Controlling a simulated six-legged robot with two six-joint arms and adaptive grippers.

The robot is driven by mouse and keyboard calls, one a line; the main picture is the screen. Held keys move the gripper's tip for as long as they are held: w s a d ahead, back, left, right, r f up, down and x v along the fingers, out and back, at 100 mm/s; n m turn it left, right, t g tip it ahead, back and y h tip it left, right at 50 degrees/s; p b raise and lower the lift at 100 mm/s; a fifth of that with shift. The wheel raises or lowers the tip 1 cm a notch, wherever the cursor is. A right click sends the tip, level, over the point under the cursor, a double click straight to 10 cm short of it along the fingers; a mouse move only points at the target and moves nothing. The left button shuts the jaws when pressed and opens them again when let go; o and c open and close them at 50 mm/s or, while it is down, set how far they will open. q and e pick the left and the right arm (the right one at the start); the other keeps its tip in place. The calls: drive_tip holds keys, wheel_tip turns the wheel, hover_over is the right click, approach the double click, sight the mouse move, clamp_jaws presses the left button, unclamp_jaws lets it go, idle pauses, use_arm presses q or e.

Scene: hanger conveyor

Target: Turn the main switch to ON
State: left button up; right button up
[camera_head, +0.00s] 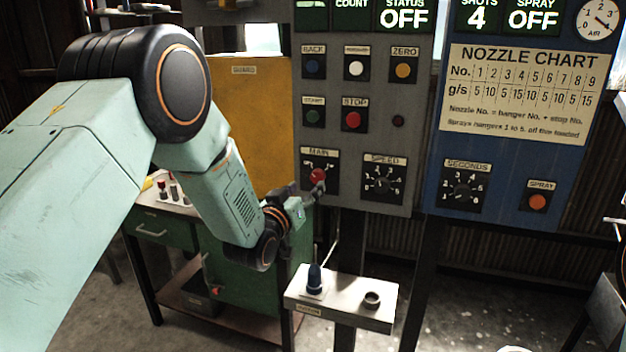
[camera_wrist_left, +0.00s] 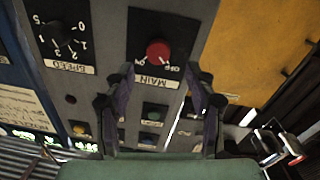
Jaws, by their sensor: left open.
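The main switch (camera_head: 318,176) is a red round knob on a black plate under the MAIN label, low on the grey panel. It also shows in the left wrist view (camera_wrist_left: 158,52), where the panel appears upside down. My left gripper (camera_head: 313,194) is just below and in front of the knob in the head view. In the left wrist view its two fingers (camera_wrist_left: 162,88) are spread apart, with the knob beyond and between their tips. I see no clear contact. Which way the knob points is too small to tell. The status display (camera_head: 405,18) reads OFF. My right gripper is not in view.
The SPEED dial (camera_head: 384,181) sits right of the main switch, and the red STOP button (camera_head: 353,120) is above. A yellow guard panel (camera_head: 252,105) is to the left. A small white shelf (camera_head: 345,315) with a blue-black knob (camera_head: 314,278) stands below.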

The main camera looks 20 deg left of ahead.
sight(316, 178)
use_arm(q)
drive_tip(key=w, duration=0.5)
drive_tip(key=shift+w+d+f, duration=0.1)
drive_tip(key=shift+w+d, duration=0.15)
drive_tip(key=shift+w, duration=0.05)
drive_tip(key=shift+s+d+r, duration=0.15)
drive_tip(key=shift+s+r, duration=0.05)
drive_tip(key=shift+r, duration=0.15)
drive_tip(key=shift+w+f, duration=0.3)
drive_tip(key=c, duration=0.4)
drive_tip(key=shift+s+r, duration=0.15)
drive_tip(key=c, duration=0.8)
